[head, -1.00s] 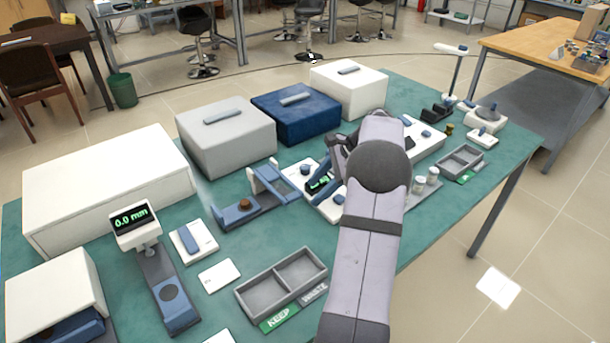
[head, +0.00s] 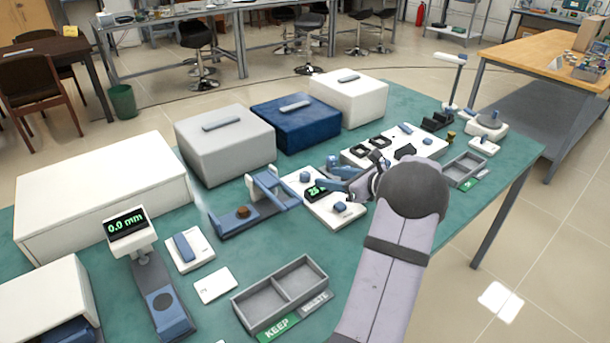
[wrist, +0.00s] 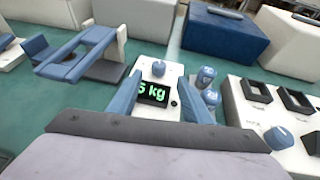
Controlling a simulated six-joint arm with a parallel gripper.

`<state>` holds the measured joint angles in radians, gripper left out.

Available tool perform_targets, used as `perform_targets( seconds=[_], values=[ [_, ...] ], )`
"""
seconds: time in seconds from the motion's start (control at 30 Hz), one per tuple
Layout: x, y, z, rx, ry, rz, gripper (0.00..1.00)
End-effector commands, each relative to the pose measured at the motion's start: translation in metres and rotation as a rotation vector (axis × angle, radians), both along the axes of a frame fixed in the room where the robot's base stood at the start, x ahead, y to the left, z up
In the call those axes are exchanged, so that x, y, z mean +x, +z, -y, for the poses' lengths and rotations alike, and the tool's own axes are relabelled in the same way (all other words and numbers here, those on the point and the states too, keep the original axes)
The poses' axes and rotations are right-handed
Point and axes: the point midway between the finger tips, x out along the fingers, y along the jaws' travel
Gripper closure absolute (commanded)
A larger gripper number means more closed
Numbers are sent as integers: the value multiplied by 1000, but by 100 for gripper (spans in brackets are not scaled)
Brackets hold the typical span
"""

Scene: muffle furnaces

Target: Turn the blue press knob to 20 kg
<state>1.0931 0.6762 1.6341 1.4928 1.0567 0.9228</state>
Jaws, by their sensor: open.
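The press (head: 268,193) is a blue frame with a brown piece on its base; its frame also shows in the wrist view (wrist: 80,57). Beside it lies a white control panel (head: 325,208). Its display (head: 316,191) seems to read 25 in the head view; in the wrist view (wrist: 153,93) it shows "5 kg", with the left part hidden by a finger. One blue knob (head: 305,177) sits at the panel's far end, also in the wrist view (wrist: 159,68). My gripper (head: 335,182) is open and empty above the panel.
Grey, blue and white boxes (head: 297,124) stand behind. A white unit (head: 395,146) with dark square frames lies right of the panel. A divided grey tray (head: 281,291) labelled KEEP lies in front. Bluish cylinders (wrist: 208,85) stand close to the right finger.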

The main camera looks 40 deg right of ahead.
Motion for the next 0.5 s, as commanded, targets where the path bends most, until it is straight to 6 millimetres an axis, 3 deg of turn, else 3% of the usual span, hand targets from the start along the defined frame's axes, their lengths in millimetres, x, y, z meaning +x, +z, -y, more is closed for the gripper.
perform_targets(
  seconds=[0.17,0.5],
  values=[
    [15,-7,-3,0,4,-2,55],
    [66,-28,-10,0,5,-3,55]
  ],
)
